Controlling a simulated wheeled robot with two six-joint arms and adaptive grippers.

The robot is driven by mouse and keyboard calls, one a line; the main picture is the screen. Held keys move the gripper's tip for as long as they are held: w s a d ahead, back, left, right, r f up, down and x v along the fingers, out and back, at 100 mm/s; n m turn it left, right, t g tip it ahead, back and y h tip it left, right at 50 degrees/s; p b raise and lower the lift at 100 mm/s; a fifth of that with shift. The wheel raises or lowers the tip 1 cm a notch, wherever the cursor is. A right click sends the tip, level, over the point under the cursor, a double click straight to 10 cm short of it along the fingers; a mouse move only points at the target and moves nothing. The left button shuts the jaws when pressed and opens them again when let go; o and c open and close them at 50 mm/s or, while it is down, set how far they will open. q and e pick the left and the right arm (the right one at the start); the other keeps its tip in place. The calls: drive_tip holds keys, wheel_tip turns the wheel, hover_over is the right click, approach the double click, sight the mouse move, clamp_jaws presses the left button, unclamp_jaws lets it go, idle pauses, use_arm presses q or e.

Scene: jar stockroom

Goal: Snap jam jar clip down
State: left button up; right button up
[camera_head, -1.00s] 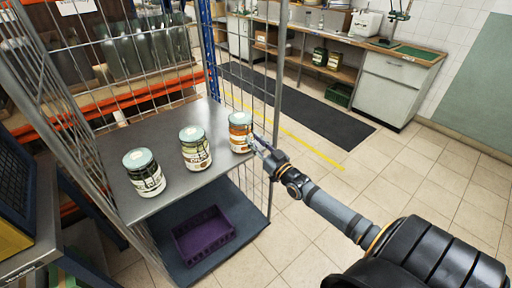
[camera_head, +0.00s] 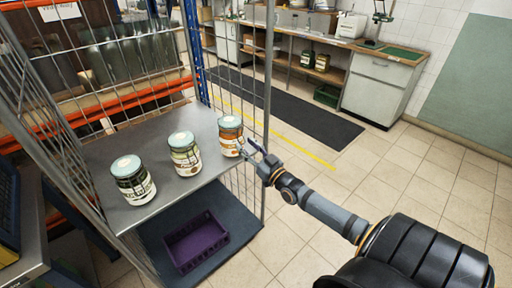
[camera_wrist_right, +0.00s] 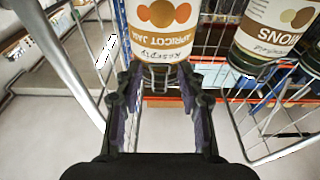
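The apricot jam jar (camera_head: 231,140), with an orange and white label and a pale blue-green lid, stands upright on the grey cart shelf (camera_head: 152,217), rightmost of three jars. In the right wrist view the jar (camera_wrist_right: 163,35) appears upside down. A wire clip (camera_wrist_right: 159,78) shows at its edge, between the finger tips. My right gripper (camera_head: 247,148) is at the jar's right side. In the wrist view its fingers (camera_wrist_right: 160,88) are apart, with nothing gripped between them. Whether a finger touches the clip is unclear. My left gripper is not seen.
Two other jars, a middle one (camera_head: 185,155) and a dark one (camera_head: 133,182), stand left on the shelf. Wire cage walls (camera_head: 235,182) surround it. A purple crate (camera_head: 195,243) sits on the lower deck. Tiled floor (camera_head: 400,180) is open at right.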

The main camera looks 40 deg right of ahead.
drive_tip(key=v, duration=1.1)
drive_tip(key=shift+w, duration=0.1)
